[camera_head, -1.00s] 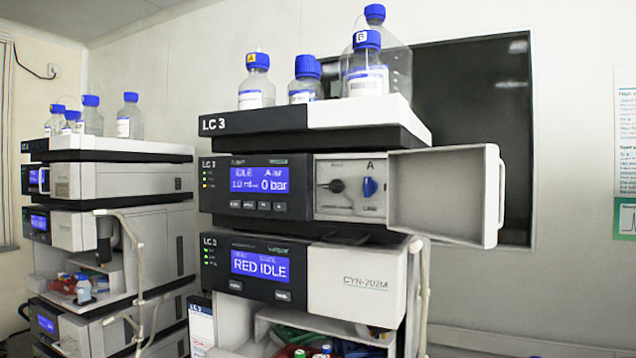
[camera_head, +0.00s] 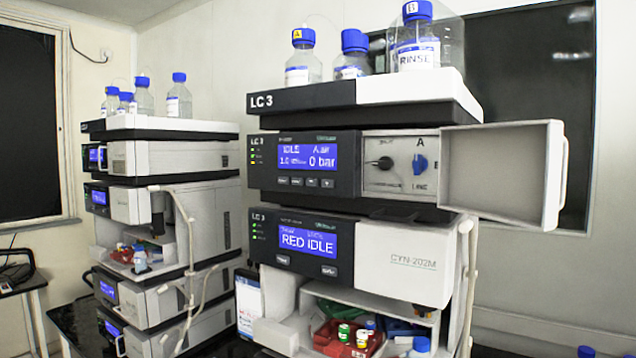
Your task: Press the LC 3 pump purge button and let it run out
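The LC 3 stack stands right of centre, its top tray (camera_head: 300,98) labelled LC 3. The pump module (camera_head: 262,166) below it has a lit blue display (camera_head: 308,158) reading IDLE and 0 bar. A row of small dark buttons (camera_head: 305,182) sits under that display; their labels are too small to read. Right of the display, an open compartment shows a black knob (camera_head: 383,163) and a blue knob (camera_head: 420,164) under the letter A. The pump's white door (camera_head: 500,178) is swung open to the right. My gripper is not in view.
Below the pump is a module with a RED IDLE display (camera_head: 306,240), then an open bay with a red vial tray (camera_head: 350,338). Blue-capped bottles (camera_head: 303,60) stand on top. A second stack (camera_head: 165,160) stands at left. Tubing (camera_head: 466,280) hangs at the LC 3 stack's right side.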

